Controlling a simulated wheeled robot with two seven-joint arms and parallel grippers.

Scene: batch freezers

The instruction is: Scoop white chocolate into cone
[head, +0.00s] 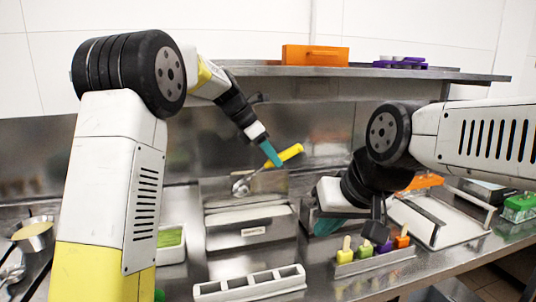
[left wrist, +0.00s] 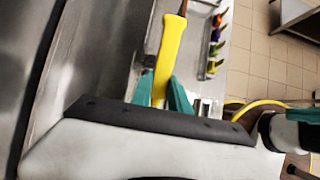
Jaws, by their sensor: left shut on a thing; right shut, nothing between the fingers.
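My left gripper (head: 270,153) is shut on the yellow handle (head: 287,155) of a scoop. The scoop's metal bowl (head: 241,187) hangs low on the left of the handle, over or in front of a steel bin (head: 250,238) with pale content (head: 248,214) and a label on its front. I cannot tell whether the bowl touches the content or holds anything. In the left wrist view, the yellow handle (left wrist: 170,50) sits between the teal fingers (left wrist: 168,95). My right gripper (head: 326,225) is shut and empty, pointing down right of the bin. I see no cone clearly.
A white slotted holder (head: 250,284) lies at the front. A rack of colourful popsicles (head: 372,260) stands to its right. A green-filled container (head: 171,245) and a metal pot (head: 34,238) are left. A shelf (head: 350,71) with an orange box (head: 315,55) runs above the bin.

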